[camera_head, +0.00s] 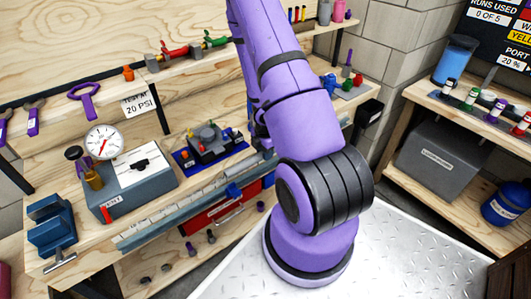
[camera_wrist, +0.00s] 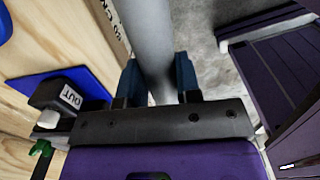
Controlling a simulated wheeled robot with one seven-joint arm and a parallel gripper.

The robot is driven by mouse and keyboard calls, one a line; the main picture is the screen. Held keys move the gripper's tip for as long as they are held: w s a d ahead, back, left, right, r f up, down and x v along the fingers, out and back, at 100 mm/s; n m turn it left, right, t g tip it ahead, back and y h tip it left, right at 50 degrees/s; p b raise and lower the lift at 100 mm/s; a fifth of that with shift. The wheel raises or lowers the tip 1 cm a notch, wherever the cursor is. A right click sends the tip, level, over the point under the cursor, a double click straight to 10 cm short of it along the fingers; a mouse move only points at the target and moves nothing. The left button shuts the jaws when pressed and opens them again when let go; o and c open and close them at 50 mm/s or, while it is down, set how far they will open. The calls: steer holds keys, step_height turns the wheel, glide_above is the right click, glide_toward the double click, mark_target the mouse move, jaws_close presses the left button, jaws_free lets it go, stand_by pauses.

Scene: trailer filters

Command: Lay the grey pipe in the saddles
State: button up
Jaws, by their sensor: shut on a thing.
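In the wrist view the grey pipe (camera_wrist: 150,35) is a smooth, thick cylinder running up out of the picture from between my fingers. My gripper (camera_wrist: 158,78) is shut on it, with one dark blue finger on each side. The pipe's ends are out of this view or hidden. In the head view my purple arm hangs in front of the bench and hides my gripper and most or all of the pipe. I cannot make out the saddles with certainty in either view.
A dark device (camera_head: 208,140) on a blue mat (camera_head: 187,158) stands on the bench; its block marked OUT (camera_wrist: 70,97) is close left of my gripper. A gauge box (camera_head: 135,180) and blue vise (camera_head: 50,225) stand farther left. A long grey rail (camera_head: 180,208) lines the bench's front.

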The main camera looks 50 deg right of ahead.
steer(key=shift+w+a, duration=0.1)
steer(key=shift+a, duration=0.1)
stand_by(0.3)
steer(key=shift+f, duration=2.9)
steer(key=shift+f, duration=1.9)
steer(key=o, duration=1)
steer(key=shift+r, duration=0.1)
steer(key=shift+r, duration=5.3)
